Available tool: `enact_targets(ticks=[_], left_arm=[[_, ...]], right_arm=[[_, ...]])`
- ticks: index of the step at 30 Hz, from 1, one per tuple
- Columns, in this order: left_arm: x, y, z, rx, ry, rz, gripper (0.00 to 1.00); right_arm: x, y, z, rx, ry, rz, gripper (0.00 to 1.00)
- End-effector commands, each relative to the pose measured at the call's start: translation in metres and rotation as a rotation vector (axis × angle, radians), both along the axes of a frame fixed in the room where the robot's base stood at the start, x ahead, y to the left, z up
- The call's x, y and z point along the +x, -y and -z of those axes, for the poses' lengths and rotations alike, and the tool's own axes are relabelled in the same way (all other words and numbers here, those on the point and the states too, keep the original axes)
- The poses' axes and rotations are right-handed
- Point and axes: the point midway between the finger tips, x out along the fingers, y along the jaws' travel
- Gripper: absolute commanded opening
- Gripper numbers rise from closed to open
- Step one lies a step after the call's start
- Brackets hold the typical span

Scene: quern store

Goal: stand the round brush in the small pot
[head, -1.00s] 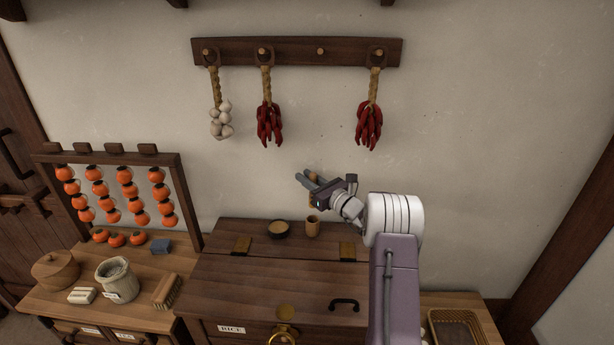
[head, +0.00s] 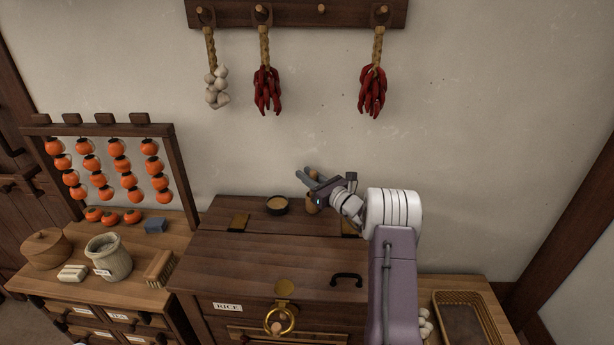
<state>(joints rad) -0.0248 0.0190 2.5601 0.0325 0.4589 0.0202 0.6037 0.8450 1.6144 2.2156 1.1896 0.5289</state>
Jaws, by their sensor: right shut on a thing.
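My right gripper (head: 310,178) is shut on the round brush (head: 315,174), whose tan top shows between the fingers. The small pot (head: 311,206), a tan cup, stands on the back of the dark wooden chest, right under the gripper. The gripper partly covers the pot's rim. The lower part of the brush is hidden, so I cannot tell whether it is inside the pot or just above it. My left gripper is not in view.
A dark bowl (head: 277,206) stands just left of the pot on the chest (head: 250,258). A scrubbing brush (head: 159,268), a grey crock (head: 108,257) and a lidded round box (head: 46,248) stand on the left cabinet. A wicker tray (head: 470,325) lies at the right.

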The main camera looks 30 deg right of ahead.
Motion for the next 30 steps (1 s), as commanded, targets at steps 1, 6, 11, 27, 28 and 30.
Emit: enact_targets(ticks=[1, 6, 11, 27, 28, 30], left_arm=[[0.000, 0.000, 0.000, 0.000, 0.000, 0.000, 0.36], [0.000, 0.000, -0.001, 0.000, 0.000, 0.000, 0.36], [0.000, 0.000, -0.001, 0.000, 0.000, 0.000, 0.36], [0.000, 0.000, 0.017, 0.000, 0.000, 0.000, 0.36], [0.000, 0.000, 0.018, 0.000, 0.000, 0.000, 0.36], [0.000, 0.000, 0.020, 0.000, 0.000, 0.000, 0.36]], right_arm=[[0.000, 0.000, 0.000, 0.000, 0.000, 0.000, 0.00], [0.000, 0.000, -0.001, 0.000, 0.000, 0.000, 0.23], [0.000, 0.000, -0.001, 0.000, 0.000, 0.000, 0.45], [-0.056, 0.015, 0.006, -0.001, 0.000, 0.004, 0.45], [-0.062, 0.016, 0.006, 0.000, 0.000, 0.003, 0.45], [-0.074, 0.019, 0.006, -0.001, 0.000, 0.003, 0.45]])
